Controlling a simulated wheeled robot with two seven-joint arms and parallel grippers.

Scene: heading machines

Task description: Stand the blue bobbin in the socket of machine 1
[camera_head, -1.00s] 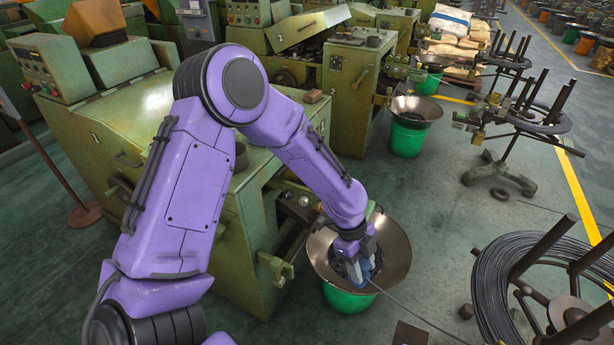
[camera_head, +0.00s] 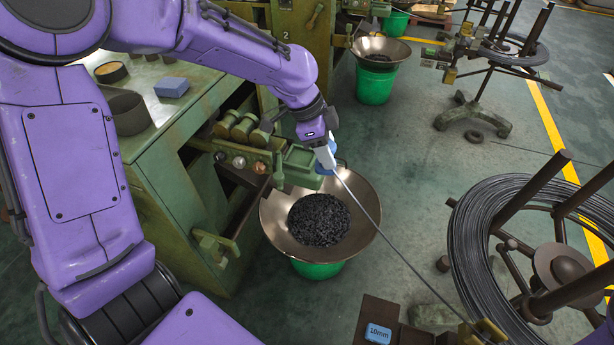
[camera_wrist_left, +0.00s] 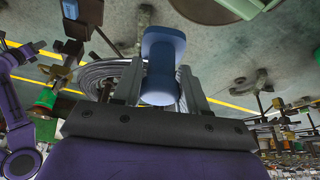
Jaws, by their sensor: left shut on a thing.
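In the head view only a bit of blue shows at the fingertips. A dark round cup (camera_head: 128,115) stands on top of machine 1, left of the gripper. I cannot tell whether it is the socket. My right gripper is not in view.
The bowl (camera_head: 274,222) holds dark small parts and sits on a green bucket. A blue block (camera_head: 171,87) and a shallow round holder (camera_head: 111,72) are on the machine top. A wire (camera_head: 362,207) crosses in front of the bowl. A wire coil (camera_head: 470,240) stands at right.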

